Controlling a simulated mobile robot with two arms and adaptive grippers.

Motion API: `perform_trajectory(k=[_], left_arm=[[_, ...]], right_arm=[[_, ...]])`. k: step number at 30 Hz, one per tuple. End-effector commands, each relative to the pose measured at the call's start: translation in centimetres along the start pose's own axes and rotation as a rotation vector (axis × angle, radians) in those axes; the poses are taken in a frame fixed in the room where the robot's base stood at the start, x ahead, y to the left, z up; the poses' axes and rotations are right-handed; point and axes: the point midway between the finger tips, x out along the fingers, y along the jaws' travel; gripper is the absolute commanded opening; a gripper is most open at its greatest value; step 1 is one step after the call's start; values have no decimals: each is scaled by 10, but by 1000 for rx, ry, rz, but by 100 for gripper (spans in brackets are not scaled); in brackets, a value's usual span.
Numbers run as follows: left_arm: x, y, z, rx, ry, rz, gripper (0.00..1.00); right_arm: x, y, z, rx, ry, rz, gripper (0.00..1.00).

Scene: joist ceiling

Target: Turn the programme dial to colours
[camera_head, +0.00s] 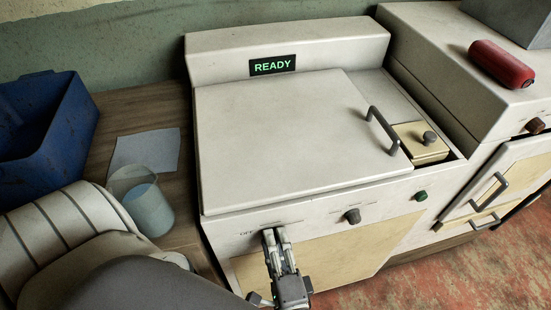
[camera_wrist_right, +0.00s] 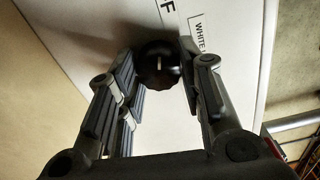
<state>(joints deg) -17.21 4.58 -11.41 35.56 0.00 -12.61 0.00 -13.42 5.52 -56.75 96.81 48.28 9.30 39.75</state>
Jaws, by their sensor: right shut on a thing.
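The programme dial (camera_wrist_right: 158,66) is a round black knob on the white front panel of the washing machine (camera_head: 290,150). In the wrist view the fingers of my right gripper (camera_wrist_right: 160,70) stand on both sides of it, shut on it. A small pale mark shows on its face. Near it, a letter F and a label reading WHITE are visible; the rest of the lettering is cut off or hidden. In the head view my right gripper (camera_head: 275,238) covers the dial, with OFF lettering just left of it. My left gripper is not in view.
A second dark knob (camera_head: 352,216) and a green button (camera_head: 421,196) sit further right on the panel. The display (camera_head: 272,65) reads READY. The lid (camera_head: 290,130) is down. A beaker (camera_head: 148,208) and blue bin (camera_head: 45,125) stand left; a red cylinder (camera_head: 501,64) lies right.

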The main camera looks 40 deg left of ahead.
Motion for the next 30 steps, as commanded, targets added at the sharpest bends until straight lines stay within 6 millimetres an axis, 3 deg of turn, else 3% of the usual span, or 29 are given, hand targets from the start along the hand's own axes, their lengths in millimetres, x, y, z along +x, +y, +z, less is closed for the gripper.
perform_trajectory(k=[12,29,30], left_arm=[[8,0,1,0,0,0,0],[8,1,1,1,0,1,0],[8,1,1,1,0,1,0]], right_arm=[[0,2,0,186,1,2,11],[0,2,0,213,1,3,11],[0,2,0,213,1,3,40]])
